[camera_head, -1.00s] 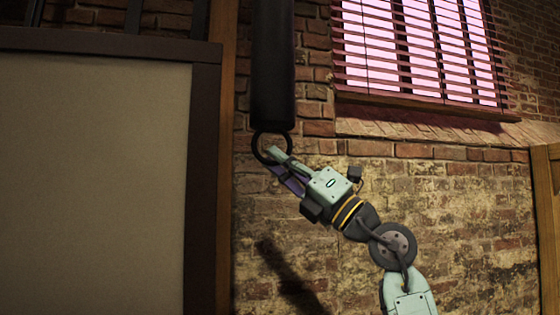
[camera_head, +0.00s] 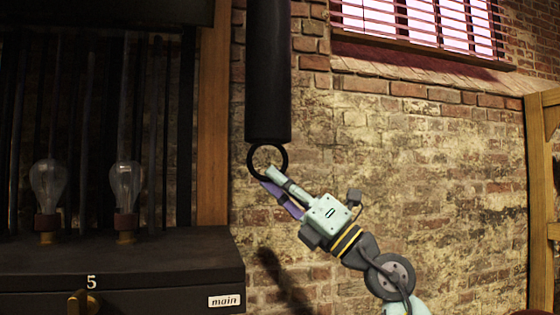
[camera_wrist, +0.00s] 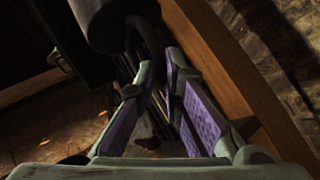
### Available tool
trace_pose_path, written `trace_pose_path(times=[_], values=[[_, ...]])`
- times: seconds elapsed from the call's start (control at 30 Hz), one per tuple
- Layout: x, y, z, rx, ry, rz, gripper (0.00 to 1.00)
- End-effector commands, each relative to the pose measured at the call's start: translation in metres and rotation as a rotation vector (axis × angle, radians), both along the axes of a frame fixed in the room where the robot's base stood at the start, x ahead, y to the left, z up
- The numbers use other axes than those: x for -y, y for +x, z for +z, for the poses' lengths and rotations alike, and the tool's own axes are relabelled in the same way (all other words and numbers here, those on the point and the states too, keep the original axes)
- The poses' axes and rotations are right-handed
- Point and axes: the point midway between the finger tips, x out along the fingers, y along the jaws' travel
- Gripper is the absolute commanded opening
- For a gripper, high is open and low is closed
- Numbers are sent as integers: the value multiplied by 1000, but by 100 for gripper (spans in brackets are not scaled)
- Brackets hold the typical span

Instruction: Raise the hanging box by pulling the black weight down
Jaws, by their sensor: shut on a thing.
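The black weight (camera_head: 268,80) is a long dark cylinder hanging upright beside a wooden post, with a black ring (camera_head: 286,158) at its lower end. My gripper (camera_head: 271,177) reaches up from the lower right and is shut on this ring. In the wrist view, the end of the weight (camera_wrist: 100,22) is at the top, and the ring runs down between my purple-padded fingers (camera_wrist: 153,75). A dark edge (camera_head: 100,12), which looks like the bottom of the hanging box, shows at the top left. The rest of it is out of view.
Below that edge, two glass bulbs (camera_head: 126,185) stand on a dark cabinet (camera_head: 150,265) marked "5" and "main", with a brass handle (camera_head: 83,303). The wooden post (camera_head: 212,130) is close left of the weight. A brick wall (camera_head: 420,170) lies behind; room below the weight looks clear.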

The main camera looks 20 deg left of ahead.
Motion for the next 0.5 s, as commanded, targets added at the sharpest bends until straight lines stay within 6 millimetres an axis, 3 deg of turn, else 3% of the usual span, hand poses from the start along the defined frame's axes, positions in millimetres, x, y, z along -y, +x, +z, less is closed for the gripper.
trace_pose_path(times=[0.03,0.2,0.5], values=[[-6,1,-26,-2,-13,4,0],[-6,1,-56,-2,-12,4,0],[-7,1,-76,-1,-12,4,0]])
